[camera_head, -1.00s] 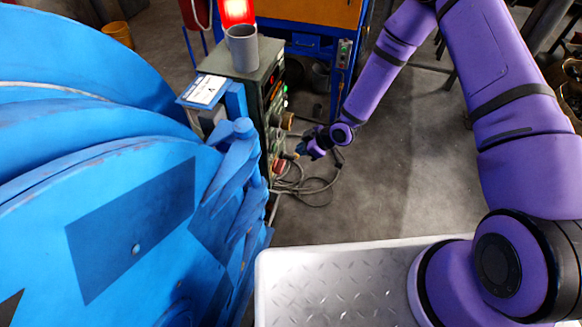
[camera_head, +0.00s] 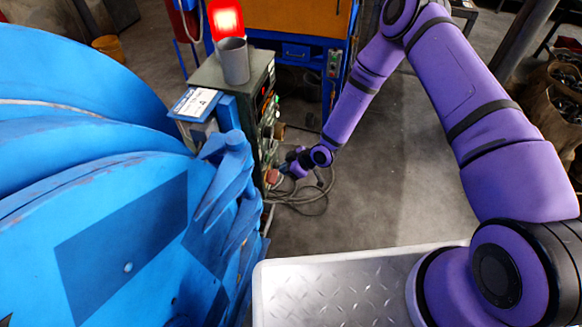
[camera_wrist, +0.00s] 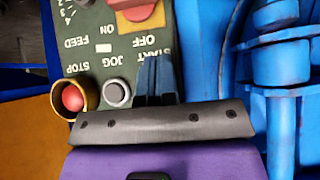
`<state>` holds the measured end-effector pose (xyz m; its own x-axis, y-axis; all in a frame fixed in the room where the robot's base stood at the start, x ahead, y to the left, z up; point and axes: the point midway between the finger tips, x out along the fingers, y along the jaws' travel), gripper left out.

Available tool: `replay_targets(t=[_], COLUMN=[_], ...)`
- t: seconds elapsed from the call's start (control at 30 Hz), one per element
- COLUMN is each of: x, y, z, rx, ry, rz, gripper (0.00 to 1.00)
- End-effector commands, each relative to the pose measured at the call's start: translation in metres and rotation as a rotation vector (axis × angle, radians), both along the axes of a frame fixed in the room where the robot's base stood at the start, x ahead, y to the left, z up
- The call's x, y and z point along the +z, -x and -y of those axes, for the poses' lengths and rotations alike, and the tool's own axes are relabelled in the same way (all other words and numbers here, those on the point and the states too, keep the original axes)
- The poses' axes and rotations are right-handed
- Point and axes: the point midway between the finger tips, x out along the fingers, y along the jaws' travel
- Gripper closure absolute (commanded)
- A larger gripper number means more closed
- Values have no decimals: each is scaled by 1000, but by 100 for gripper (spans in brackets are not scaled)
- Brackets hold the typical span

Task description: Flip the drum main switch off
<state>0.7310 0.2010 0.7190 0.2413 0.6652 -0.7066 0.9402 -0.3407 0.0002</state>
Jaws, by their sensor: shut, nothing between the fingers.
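The green control panel (camera_wrist: 110,45) fills the upper left of the wrist view, with its lettering upside down. A red switch handle (camera_wrist: 138,12) on a yellow plate is cut by the top edge, with ON and OFF lettered beside it. My gripper (camera_wrist: 155,62) shows its dark fingers together, empty, over the START and OFF lettering, just below the switch in the picture. I cannot tell whether they touch the panel. In the head view my gripper (camera_head: 286,167) is close beside the green cabinet (camera_head: 205,75), by a small red part low on its side.
A red button in a yellow collar (camera_wrist: 72,98) and a grey button (camera_wrist: 117,92) sit left of my fingers. The blue drum machine (camera_head: 110,220) stands left of the arm. Loose cables (camera_head: 310,200) lie on the floor; open floor (camera_head: 390,200) is right of them.

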Motion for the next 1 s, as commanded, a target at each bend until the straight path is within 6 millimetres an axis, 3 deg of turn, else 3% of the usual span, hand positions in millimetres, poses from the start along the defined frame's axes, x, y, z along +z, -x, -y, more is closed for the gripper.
replay_targets(t=[0.27,0.5,1.0], x=[-38,-68,-77], y=[-12,-12,-12], z=[-35,-34,-34], rx=[0,-1,0], ry=[0,0,1], rz=[-2,-2,0], gripper=[100,100,100])
